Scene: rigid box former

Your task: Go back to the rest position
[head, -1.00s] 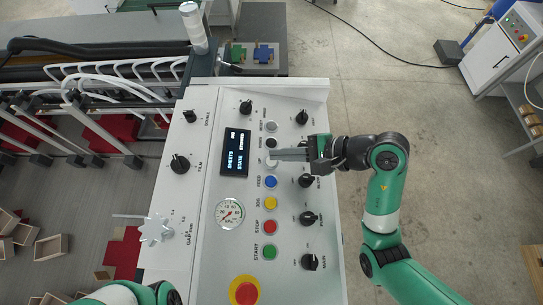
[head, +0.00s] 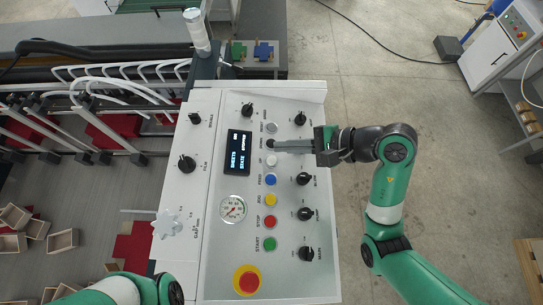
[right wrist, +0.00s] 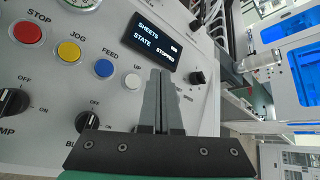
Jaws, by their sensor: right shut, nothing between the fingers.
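My right gripper (head: 277,146) reaches in from the right over the grey control panel (head: 222,272). Its fingers are together, with nothing between them. In the head view the fingertips lie over the button column, near the black button above the white UP button (head: 272,160). The right wrist view shows the closed fingers (right wrist: 160,75) pointing at the panel, with the UP button (right wrist: 133,81) clear beside them. I cannot tell the exact gap to the panel. My left arm shows only at the bottom left; its gripper is out of view.
The panel carries a lit display (head: 237,150), a gauge (head: 232,209), black knobs (head: 305,179), coloured buttons and a red emergency stop (head: 247,280). White tubes (head: 120,75) and rods stand to the left. Open floor (head: 440,150) lies to the right.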

